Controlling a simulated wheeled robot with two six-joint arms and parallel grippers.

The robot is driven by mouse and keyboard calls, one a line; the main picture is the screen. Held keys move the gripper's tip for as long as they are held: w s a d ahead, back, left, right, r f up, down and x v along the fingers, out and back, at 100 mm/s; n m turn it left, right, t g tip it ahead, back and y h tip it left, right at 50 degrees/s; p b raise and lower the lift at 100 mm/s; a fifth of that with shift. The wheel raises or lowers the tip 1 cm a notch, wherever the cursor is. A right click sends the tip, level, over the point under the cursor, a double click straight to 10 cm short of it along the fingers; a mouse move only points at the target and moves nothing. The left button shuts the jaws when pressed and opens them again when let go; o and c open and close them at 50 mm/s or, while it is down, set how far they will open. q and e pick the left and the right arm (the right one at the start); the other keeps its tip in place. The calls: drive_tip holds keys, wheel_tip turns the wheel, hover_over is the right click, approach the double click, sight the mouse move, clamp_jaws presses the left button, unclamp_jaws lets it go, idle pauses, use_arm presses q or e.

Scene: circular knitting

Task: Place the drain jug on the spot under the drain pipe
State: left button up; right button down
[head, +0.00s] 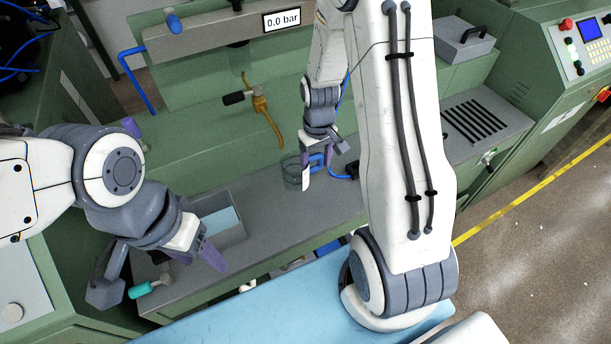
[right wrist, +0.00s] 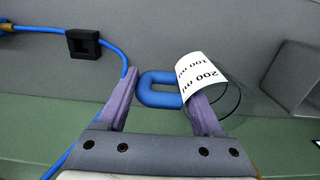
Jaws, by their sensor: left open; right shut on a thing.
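The drain jug (head: 290,174) is a clear vessel with a blue handle and a white label; its label (right wrist: 203,78) reads 200 ml and 100 ml in the right wrist view. My right gripper (head: 318,165) is shut on the jug, with the blue handle (right wrist: 160,90) between its fingers in the right wrist view. The brass drain pipe (head: 266,115) with a black lever curves down just above and left of the jug. I cannot make out a marked spot under it. My left gripper (head: 197,256) is open and empty at the lower left, away from the jug.
A grey bin with a light blue inside (head: 240,233) stands left of the jug on the grey ledge. A teal-handled tool (head: 142,289) lies near my left gripper. A blue cable with a black block (right wrist: 84,43) runs beside the jug. A gauge sign (head: 282,20) reads 0.0 bar.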

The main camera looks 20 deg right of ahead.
drive_tip(key=shift+w+a+f, duration=0.1)
drive_tip(key=shift+a+f, duration=0.2)
drive_tip(key=shift+a, duration=0.25)
drive_tip(key=shift+w+a+f, duration=0.1)
drive_tip(key=shift+a+f, duration=0.2)
drive_tip(key=shift+a, duration=0.2)
drive_tip(key=shift+s+a+f, duration=0.1)
drive_tip(key=shift+f, duration=0.15)
drive_tip(key=shift+f+p, duration=0.35)
drive_tip(key=shift+f, duration=1.5)
drive_tip(key=shift+f, duration=0.2)
drive_tip(key=shift+c, duration=0.2)
unclamp_jaws()
drive_tip(key=shift+r, duration=0.1)
